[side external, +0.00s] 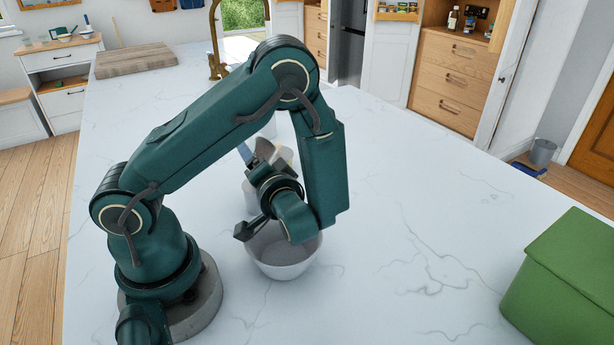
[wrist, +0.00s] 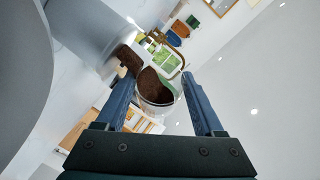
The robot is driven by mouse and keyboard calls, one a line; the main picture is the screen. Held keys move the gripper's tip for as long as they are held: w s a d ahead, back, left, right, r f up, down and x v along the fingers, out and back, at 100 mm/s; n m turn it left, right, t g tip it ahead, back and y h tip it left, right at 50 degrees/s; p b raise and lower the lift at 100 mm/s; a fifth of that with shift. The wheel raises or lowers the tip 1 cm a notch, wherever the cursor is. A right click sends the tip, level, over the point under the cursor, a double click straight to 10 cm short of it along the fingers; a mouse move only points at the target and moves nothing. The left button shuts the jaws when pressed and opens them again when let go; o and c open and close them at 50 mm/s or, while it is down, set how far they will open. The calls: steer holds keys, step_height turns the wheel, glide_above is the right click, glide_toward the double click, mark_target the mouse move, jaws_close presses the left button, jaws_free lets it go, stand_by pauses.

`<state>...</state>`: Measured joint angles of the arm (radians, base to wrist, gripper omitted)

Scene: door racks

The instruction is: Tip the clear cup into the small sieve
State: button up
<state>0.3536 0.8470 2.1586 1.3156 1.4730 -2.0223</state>
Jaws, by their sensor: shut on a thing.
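My gripper (side external: 256,152) is shut on the clear cup, with a finger on each side in the wrist view (wrist: 158,78). The clear cup (wrist: 155,101) has dark brown contents. The wrist view is rolled well over to one side; I cannot tell exactly how far the cup is tilted. In the side view a pale part by the fingers (side external: 285,153) may be the cup, mostly hidden by my wrist. A pale upright container (side external: 250,197) stands on the counter behind my gripper. I cannot make out the small sieve for certain.
A white bowl (side external: 284,268) stands on the marble counter (side external: 400,210) below my wrist. A green lidded box (side external: 565,280) is at the right front. A wooden board (side external: 135,60) and a brass tap (side external: 215,50) are at the back. The counter's right middle is clear.

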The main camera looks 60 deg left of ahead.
stand_by(0.3)
steer(key=shift+r, duration=1.35)
steer(key=shift+f, duration=0.1)
steer(key=shift+f, duration=1.25)
steer(key=shift+r, duration=1.35)
steer(key=shift+f, duration=1.35)
steer(key=shift+r, duration=0.15)
